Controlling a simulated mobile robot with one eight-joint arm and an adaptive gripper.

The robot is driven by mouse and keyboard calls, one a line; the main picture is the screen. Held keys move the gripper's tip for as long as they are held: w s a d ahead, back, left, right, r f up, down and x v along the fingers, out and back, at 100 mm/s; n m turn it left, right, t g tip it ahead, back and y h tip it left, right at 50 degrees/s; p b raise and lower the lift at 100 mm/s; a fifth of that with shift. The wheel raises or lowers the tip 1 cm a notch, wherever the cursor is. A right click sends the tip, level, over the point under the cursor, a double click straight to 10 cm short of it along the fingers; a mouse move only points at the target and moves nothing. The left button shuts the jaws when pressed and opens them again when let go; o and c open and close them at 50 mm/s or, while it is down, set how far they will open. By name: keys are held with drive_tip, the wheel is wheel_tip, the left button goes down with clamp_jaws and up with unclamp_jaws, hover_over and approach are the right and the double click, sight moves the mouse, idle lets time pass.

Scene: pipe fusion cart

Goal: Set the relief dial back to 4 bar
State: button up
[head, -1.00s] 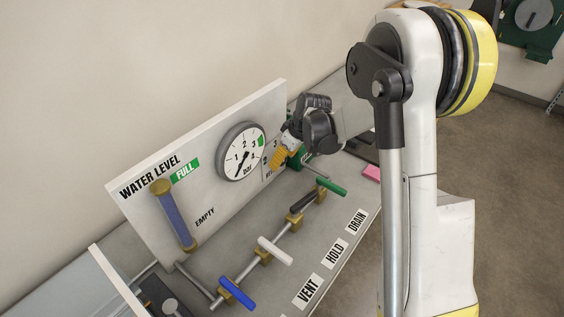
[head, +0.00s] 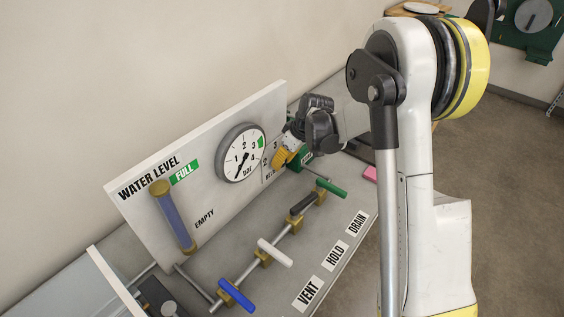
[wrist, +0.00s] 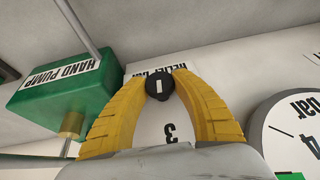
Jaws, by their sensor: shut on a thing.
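The relief dial's black knob (wrist: 159,87) sits between my gripper's yellow fingertips (wrist: 161,80) in the wrist view, and the fingers are shut on it from both sides. A short white mark on the knob runs roughly up and down in that view. The dial's white plate (wrist: 150,132) shows an upside-down 3 and part of the words RELIEF bar; its other numbers are hidden by the fingers. In the head view my gripper (head: 280,158) is at the panel's right end and hides the knob.
A round pressure gauge (head: 240,153) is just left of my gripper. The green hand pump (wrist: 62,92) is close beside the fingers. Blue (head: 237,295), white (head: 275,252), dark and green (head: 331,187) valve handles stand below on the cart.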

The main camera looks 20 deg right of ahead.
drive_tip(key=g+y+b, duration=0.1)
drive_tip(key=m+g+y+b, duration=0.1)
drive_tip(key=y, duration=0.1)
drive_tip(key=shift+w+d+f+y, duration=0.1)
drive_tip(key=shift+d+f+y, duration=0.1)
drive_tip(key=shift+y, duration=0.1)
drive_tip(key=shift+m+g+y+b, duration=0.3)
drive_tip(key=shift+g+y+b, duration=0.7)
drive_tip(key=shift+y+b, duration=0.3)
drive_tip(key=shift+r, duration=0.15)
drive_tip(key=o, duration=1.2)
drive_tip(key=shift+o, duration=0.2)
wheel_tip(320, 180, up, 10)
